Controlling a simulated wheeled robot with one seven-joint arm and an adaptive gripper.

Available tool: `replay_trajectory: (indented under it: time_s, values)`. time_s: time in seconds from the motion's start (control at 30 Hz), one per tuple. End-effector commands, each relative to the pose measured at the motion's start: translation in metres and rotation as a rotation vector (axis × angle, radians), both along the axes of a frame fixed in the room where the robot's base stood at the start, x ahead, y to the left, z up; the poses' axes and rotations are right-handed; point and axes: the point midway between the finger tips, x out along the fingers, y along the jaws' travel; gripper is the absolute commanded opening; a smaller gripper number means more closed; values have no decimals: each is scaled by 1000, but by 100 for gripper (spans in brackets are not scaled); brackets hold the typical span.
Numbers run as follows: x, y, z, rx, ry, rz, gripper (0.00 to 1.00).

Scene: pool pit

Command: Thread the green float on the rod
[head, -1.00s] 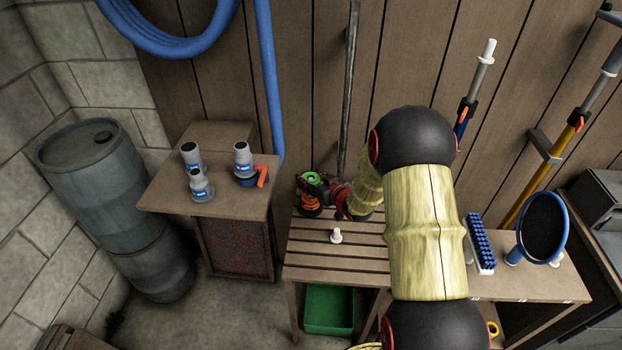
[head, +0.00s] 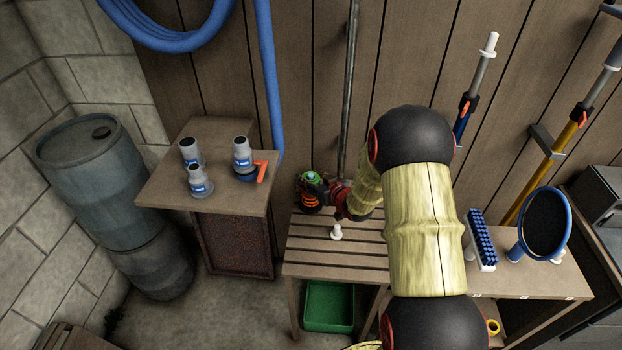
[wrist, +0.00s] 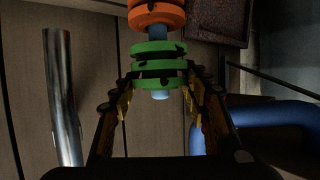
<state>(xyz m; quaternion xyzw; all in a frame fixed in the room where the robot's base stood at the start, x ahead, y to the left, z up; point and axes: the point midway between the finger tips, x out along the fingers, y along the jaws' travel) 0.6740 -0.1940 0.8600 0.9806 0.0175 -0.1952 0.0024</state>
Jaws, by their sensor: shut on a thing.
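The green float (wrist: 160,66) sits between the fingers of my gripper (wrist: 160,80), which is shut on it. In the wrist view the grey-blue rod (wrist: 160,37) shows on both sides of the green float, its pale end poking out past it, so the float appears to be around the rod. An orange float (wrist: 157,14) is further along the rod, with a short gap between them. In the head view the green float (head: 310,176) is above the orange float (head: 311,203), and my gripper (head: 313,184) partly covers both.
The rod stands at the back left of the slatted bench (head: 330,251). A white peg (head: 336,232) stands nearby on the slats. A metal pole (head: 349,95) and blue hose (head: 266,80) run down the wall behind.

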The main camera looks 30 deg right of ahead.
Motion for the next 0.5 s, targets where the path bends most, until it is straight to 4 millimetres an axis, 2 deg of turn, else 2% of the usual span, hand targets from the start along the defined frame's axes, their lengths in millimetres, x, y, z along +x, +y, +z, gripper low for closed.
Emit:
replay_trajectory:
  time_s: [0.5]
  values:
    - [0, 0, -16, 0, 0, 0, 21]
